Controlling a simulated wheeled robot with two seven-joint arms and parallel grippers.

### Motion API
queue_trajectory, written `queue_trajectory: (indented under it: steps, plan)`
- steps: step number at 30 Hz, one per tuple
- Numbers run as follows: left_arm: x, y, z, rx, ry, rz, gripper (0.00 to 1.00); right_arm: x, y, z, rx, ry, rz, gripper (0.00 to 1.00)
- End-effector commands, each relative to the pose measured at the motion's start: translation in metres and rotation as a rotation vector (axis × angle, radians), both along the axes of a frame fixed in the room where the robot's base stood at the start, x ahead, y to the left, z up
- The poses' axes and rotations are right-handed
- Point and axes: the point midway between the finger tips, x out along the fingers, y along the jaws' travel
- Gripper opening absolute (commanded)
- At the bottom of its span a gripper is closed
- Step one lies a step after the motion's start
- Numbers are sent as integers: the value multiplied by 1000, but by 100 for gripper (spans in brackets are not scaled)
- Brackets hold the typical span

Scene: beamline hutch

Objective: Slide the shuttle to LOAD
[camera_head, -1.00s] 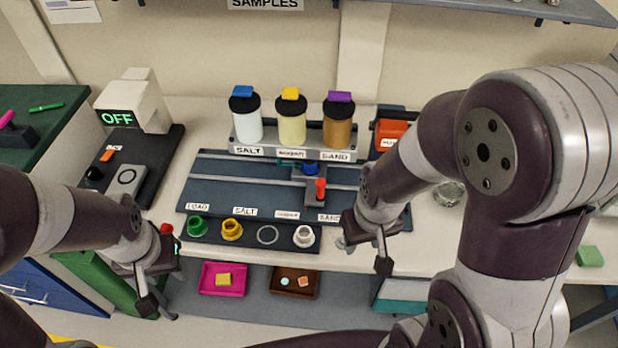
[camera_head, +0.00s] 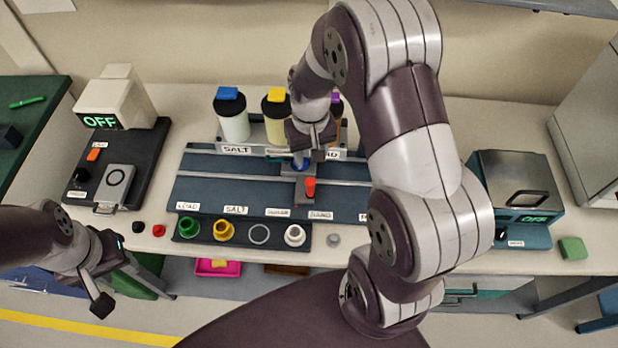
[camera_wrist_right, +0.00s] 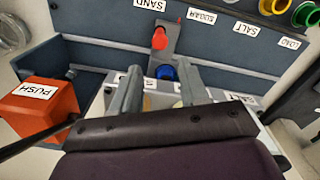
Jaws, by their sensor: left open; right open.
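The shuttle (camera_head: 301,190) is a grey carriage on the dark rail bed (camera_head: 225,165), with an upright red knob (camera_head: 310,186) at its front and a blue cup (camera_head: 300,166) behind. It stands near the SAND label (camera_head: 320,215), right of the LOAD label (camera_head: 187,207). My right gripper (camera_head: 308,156) is open above the shuttle's rear. In the right wrist view its fingers (camera_wrist_right: 159,78) are either side of the blue cup in the picture; contact cannot be told. The red knob (camera_wrist_right: 159,39) is beyond the fingertips, ungripped. My left gripper (camera_head: 112,276) is open at the bench's front left.
Bottles with blue (camera_head: 228,94), yellow (camera_head: 276,95) and purple lids stand behind the rails, partly hidden by my right arm. A front rack (camera_head: 207,242) holds several rings and cups. An orange PUSH box (camera_wrist_right: 38,108) is beside the bottle stand. The rails left of the shuttle look clear.

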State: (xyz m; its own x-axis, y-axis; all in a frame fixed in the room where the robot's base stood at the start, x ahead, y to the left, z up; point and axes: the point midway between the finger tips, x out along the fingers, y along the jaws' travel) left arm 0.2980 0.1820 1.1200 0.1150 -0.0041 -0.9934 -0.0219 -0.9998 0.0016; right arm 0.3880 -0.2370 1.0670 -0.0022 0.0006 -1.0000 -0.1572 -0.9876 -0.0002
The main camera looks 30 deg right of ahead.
Motion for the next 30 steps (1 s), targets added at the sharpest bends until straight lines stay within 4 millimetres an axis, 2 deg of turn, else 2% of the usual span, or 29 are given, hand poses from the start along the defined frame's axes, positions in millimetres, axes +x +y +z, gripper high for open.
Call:
queue_trajectory:
  steps: [9,13,19,27,29,30]
  plan:
    - [0,0,14,0,0,0,43,-2,1,-74,1,6,0,44]
    - [0,0,17,0,0,0,43,-2,1,-96,1,4,1,44]
    - [0,0,19,0,0,0,43,-2,1,-113,0,2,1,44]
    - [0,0,19,0,0,0,43,-2,0,-115,0,1,1,44]
    - [0,0,19,0,0,0,43,-2,0,-115,0,1,1,28]
    - [0,0,19,0,0,0,43,-1,0,-115,0,1,1,15]
